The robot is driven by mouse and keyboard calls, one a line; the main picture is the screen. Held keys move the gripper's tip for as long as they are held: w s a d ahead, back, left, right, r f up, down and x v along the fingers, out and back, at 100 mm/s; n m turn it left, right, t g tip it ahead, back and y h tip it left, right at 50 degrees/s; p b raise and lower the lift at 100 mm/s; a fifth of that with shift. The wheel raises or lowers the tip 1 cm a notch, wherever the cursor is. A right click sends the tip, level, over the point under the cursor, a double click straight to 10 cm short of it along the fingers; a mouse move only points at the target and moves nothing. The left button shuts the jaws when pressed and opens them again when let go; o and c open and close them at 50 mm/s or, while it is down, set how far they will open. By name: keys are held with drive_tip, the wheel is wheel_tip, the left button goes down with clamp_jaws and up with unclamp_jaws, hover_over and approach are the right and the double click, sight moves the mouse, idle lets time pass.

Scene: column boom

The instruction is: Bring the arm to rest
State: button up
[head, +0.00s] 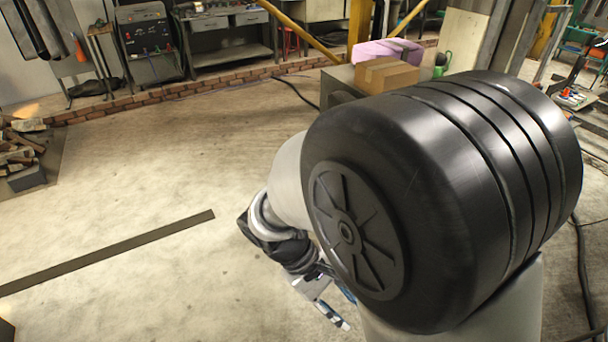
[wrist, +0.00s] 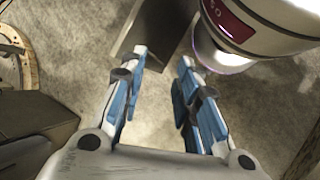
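My gripper (wrist: 162,60) is open in the wrist view, its two blue-padded fingers apart with nothing held between them. In the head view, my gripper (head: 335,306) shows small at the lower middle, hanging low below my arm. My arm's large black joint housing fills the right half of the head view and hides part of the arm and the floor behind it.
A cardboard box (head: 388,75) and a pink item (head: 385,50) sit behind my arm. A dark strip (head: 110,252) lies on the floor at left, near a crate of firewood (head: 22,165). A workbench (head: 230,42) stands at the back.

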drive_tip(key=s+d+r+m+t+y, duration=0.3)
drive_tip(key=s+r+m, duration=0.1)
drive_tip(key=r, duration=0.3)
drive_tip(key=s+d+r+m+t+y, duration=0.3)
drive_tip(key=s+r, duration=0.1)
drive_tip(key=r, duration=0.4)
drive_tip(key=shift+d+m, duration=0.3)
drive_tip(key=shift+m, duration=0.1)
